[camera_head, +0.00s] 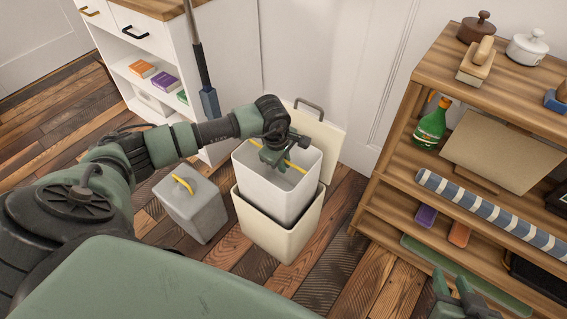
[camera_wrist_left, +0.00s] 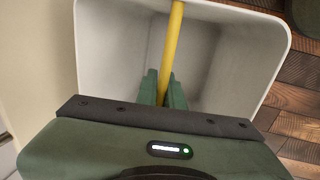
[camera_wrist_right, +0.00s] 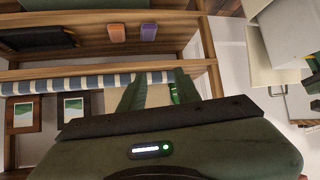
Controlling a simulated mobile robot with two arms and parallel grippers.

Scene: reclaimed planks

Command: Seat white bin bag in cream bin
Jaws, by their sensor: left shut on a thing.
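The white bin bag (camera_head: 270,190), a stiff open-topped liner with a yellow bar handle (camera_head: 294,166), is partly inside the cream bin (camera_head: 285,237). Its upper part stands well above the bin's rim, and its lower end is hidden by the bin. My left gripper (camera_head: 283,155) is shut on the yellow handle at the bag's mouth. The left wrist view shows the handle between the fingers (camera_wrist_left: 164,88) and the bag's open inside (camera_wrist_left: 205,50). My right gripper (camera_head: 455,292) is open and empty, in front of the shelf; its fingers (camera_wrist_right: 158,88) are apart in its wrist view.
A grey block-shaped bag (camera_head: 192,205) with a yellow handle stands left of the bin. A cream lid panel (camera_head: 325,138) with a grey handle is behind it. A wooden shelf (camera_head: 400,165) holding a green bottle (camera_head: 432,125) and a striped roll (camera_head: 480,205) stands right. Floor (camera_head: 335,265) is clear between.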

